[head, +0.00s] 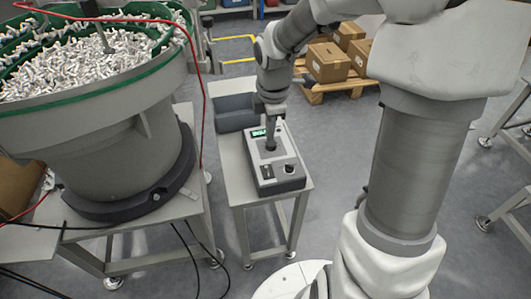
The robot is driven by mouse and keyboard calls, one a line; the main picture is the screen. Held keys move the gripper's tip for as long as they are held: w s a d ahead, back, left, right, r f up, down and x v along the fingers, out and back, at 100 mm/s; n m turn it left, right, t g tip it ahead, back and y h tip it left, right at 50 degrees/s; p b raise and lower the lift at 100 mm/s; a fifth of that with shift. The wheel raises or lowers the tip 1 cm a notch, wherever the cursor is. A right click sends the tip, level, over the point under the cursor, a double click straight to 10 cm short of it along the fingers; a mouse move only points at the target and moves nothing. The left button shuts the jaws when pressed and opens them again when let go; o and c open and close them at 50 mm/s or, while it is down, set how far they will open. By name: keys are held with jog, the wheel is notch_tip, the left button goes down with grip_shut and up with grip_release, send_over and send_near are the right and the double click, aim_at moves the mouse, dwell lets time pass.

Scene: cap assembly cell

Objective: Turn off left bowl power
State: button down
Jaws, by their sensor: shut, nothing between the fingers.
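A grey control box (262,172) with a small green display (259,133) lies on a narrow stand in the middle of the head view. Two dark controls (289,169) sit on its near end. My gripper (270,147) is shut and points down over the upper half of the box's top panel, close to or touching it. Whatever lies directly under the fingertips is hidden. A large bowl feeder (105,120) full of small white and grey parts stands on a table at the left.
A grey bin (236,112) sits behind the box on the same stand (237,189). A red cable (203,110) hangs between bowl and stand. Cardboard boxes (328,62) on a pallet stand behind. Floor at lower middle is clear apart from black cables.

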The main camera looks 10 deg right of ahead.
aim_at(268, 167)
jog(key=shift+f, duration=0.1)
jog(key=f+b, duration=0.2)
jog(key=f, duration=0.2)
jog(key=w+f+b, duration=0.1)
jog(key=f+b, duration=0.1)
jog(key=f, duration=0.3)
jog(key=f+b, duration=0.2)
jog(key=f, duration=0.2)
jog(key=shift+w+f, duration=0.3)
jog(key=shift+f, duration=0.05)
jog(key=shift+f, duration=0.15)
jog(key=shift+s+p, duration=0.5)
jog(key=shift+s, duration=0.25)
jog(key=shift+r, duration=0.2)
